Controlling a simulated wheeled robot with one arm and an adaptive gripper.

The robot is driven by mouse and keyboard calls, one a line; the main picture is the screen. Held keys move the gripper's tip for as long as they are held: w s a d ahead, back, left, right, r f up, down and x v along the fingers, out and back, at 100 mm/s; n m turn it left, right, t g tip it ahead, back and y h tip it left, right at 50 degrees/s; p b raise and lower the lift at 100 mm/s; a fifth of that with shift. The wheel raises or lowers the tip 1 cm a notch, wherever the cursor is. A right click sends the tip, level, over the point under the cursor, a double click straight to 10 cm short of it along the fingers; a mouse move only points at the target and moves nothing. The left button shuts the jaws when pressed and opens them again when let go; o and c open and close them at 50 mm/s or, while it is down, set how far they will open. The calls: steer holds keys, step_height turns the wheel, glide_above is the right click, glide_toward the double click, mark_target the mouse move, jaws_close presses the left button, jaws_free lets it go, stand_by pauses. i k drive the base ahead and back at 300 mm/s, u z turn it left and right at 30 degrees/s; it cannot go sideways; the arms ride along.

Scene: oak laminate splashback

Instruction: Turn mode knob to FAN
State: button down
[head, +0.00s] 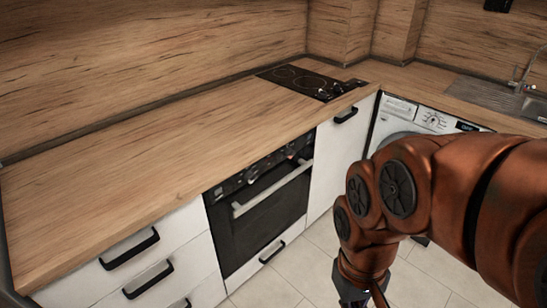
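The black built-in oven (262,215) sits under the counter, left of the middle, with a light bar handle (272,189) across its door. Its control panel along the top bears small round knobs, one (251,176) left of centre and another (290,152) further right. The panel's markings are too small to read, so I cannot tell which knob is the mode knob or where it points. My gripper (358,298) hangs low at the bottom edge, right of the oven and apart from it. It is mostly cut off, and its fingers cannot be made out.
White drawers with black handles (130,249) stand left of the oven, a white cabinet (340,150) right of it. A washing machine (409,120) is partly behind my arm. A black cooktop (305,82) and a sink (495,95) are on the worktop. Tiled floor (275,292) before the oven is clear.

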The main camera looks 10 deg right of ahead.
mark_target(250, 177)
steer(key=z, duration=1.95)
steer(key=i, duration=0.35)
steer(key=u, duration=3.7)
